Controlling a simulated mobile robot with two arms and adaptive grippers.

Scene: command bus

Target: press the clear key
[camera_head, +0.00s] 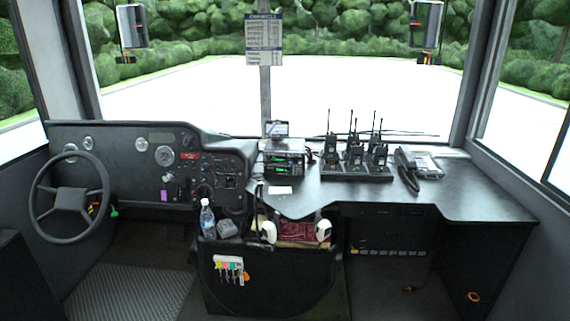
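No single key marked clear can be made out at this size. A desk phone (425,161) with a light panel and a black handset (406,170) sits on the right part of the dark counter. A stacked radio unit (284,162) with green displays stands at the counter's middle, with a small screen (276,129) above it. The small keys on these devices are too small to read. Neither of my grippers can be identified in the view.
Several handheld radios stand in a black charger (356,174) between radio unit and phone. A steering wheel (71,201) is at left. A water bottle (207,219) and two white rounded objects (269,231) (323,230) are below the counter (480,200). The counter's right end is clear.

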